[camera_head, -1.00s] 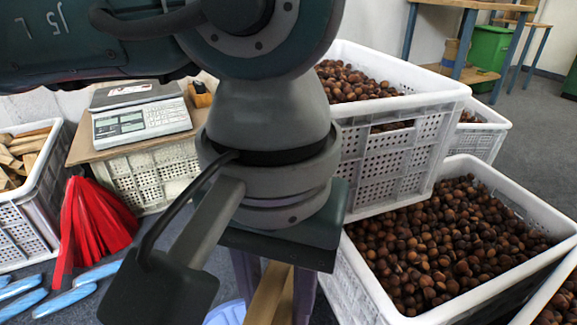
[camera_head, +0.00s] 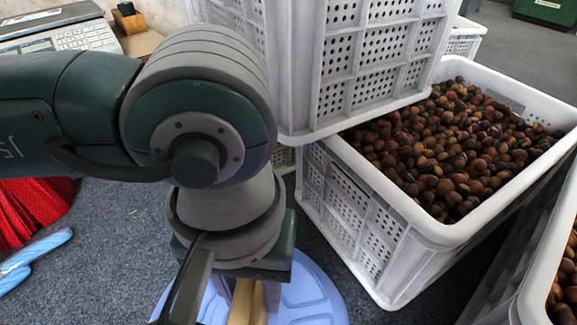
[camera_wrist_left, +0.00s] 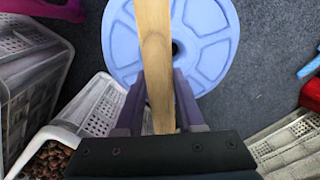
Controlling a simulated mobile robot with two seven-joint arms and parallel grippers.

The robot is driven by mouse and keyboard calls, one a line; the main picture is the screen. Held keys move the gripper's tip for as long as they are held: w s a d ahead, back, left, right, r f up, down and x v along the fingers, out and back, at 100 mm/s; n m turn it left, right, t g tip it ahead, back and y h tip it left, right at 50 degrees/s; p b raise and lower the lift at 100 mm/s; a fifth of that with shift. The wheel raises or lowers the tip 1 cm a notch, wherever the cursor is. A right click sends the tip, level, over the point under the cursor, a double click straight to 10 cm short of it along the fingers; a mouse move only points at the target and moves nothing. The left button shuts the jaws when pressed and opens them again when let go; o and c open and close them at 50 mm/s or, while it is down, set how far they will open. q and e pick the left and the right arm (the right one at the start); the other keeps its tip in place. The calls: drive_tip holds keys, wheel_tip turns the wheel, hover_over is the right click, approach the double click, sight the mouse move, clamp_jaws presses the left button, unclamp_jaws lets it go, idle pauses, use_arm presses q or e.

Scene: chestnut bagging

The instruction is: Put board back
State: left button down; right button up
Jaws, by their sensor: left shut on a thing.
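The board is a light wooden strip (camera_wrist_left: 153,50) running up the middle of the left wrist view, between the two purple fingers of my left gripper (camera_wrist_left: 160,92). The gripper is shut on the board. In the head view the gripper (camera_head: 243,300) is at the bottom, mostly hidden behind my wrist, with a short piece of the board (camera_head: 240,303) showing. Both overlap a light blue round object (camera_head: 308,298) on the floor, which also shows in the left wrist view (camera_wrist_left: 208,50). I cannot tell whether the board touches it. My right gripper is not in view.
A white crate of chestnuts (camera_head: 365,215) stands right of the gripper, with another crate (camera_head: 370,70) stacked above it. A further crate edge (camera_head: 535,280) is at lower right. Red bags (camera_head: 35,205) and blue-white items (camera_head: 30,262) lie left. A scale (camera_head: 55,30) stands behind my arm.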

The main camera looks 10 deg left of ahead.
sight(257, 311)
use_arm(q)
drive_tip(key=shift+f+b, duration=1.75)
drive_tip(key=shift+f, duration=1.2)
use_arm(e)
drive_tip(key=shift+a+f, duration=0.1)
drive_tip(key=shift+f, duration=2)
use_arm(q)
drive_tip(key=c, duration=0.5)
unclamp_jaws()
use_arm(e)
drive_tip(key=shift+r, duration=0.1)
use_arm(q)
drive_tip(key=shift+r, duration=0.1)
wheel_tip(257, 311, up, 12)
drive_tip(key=p, duration=0.8)
drive_tip(key=shift+w+f+p, duration=0.1)
drive_tip(key=shift+f+p, duration=0.1)
drive_tip(key=shift+p, duration=0.15)
drive_tip(key=shift+r, duration=0.35)
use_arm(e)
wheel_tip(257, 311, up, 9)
